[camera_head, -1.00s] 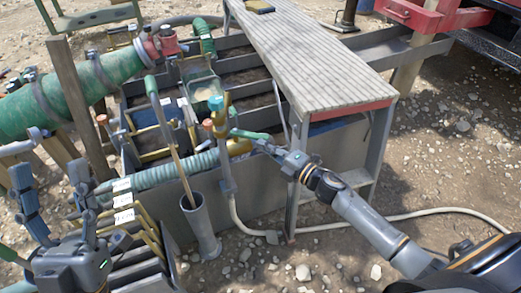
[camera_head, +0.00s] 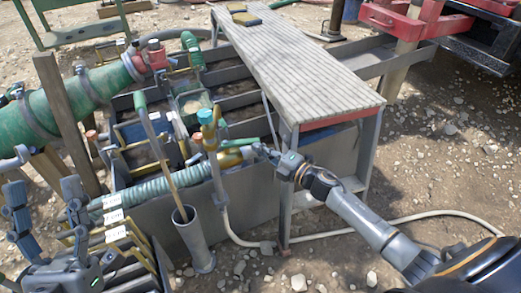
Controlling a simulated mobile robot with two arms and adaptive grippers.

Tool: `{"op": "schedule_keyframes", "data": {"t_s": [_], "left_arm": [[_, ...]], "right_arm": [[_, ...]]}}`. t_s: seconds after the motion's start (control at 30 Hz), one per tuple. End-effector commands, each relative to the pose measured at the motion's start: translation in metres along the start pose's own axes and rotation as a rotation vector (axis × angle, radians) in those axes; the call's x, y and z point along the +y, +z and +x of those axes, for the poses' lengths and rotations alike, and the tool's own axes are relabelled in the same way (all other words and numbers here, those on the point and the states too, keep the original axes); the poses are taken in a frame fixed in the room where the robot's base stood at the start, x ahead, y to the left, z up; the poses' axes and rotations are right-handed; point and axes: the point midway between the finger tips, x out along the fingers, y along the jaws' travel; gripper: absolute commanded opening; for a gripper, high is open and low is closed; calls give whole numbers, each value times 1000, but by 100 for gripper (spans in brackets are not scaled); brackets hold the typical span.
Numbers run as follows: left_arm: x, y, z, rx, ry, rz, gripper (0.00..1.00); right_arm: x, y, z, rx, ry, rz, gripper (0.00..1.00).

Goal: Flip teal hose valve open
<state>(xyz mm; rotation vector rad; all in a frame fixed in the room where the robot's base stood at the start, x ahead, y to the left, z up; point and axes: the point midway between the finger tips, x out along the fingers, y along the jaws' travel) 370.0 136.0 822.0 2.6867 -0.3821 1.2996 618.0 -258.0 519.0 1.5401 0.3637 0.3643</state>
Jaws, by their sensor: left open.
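A standpipe with a teal cap (camera_head: 205,116) and an orange cap stands at the near side of the tank, in the middle of the head view. A teal lever (camera_head: 239,142) sticks out to its right, just above a brass fitting (camera_head: 232,157). My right gripper (camera_head: 262,152) is just below and beside the lever's right end. Its fingers are small and partly hidden, so I cannot tell whether it touches the lever or is open. My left gripper (camera_head: 45,208) is open and empty at the lower left, well away from the valve.
A grey slatted bench (camera_head: 300,75) stands above my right forearm. An upright grey tube (camera_head: 197,245) holding a wooden-handled tool stands in front of the tank. A thick green hose (camera_head: 70,105) lies at left. A white hose (camera_head: 370,223) crosses the gravel.

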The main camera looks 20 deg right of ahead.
Motion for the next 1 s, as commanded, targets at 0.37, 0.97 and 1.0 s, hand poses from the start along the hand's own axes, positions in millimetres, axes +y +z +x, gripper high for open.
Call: {"op": "schedule_keyframes", "data": {"t_s": [0.37,0.97,1.0], "left_arm": [[0,1,-1,-2,0,1,58],[0,0,0,0,0,0,58],[0,0,0,0,0,0,58]], "right_arm": [[-2,0,-12,-1,-3,1,0],[-1,0,-116,0,-2,1,0],[-1,0,-118,-1,-1,1,0]]}}
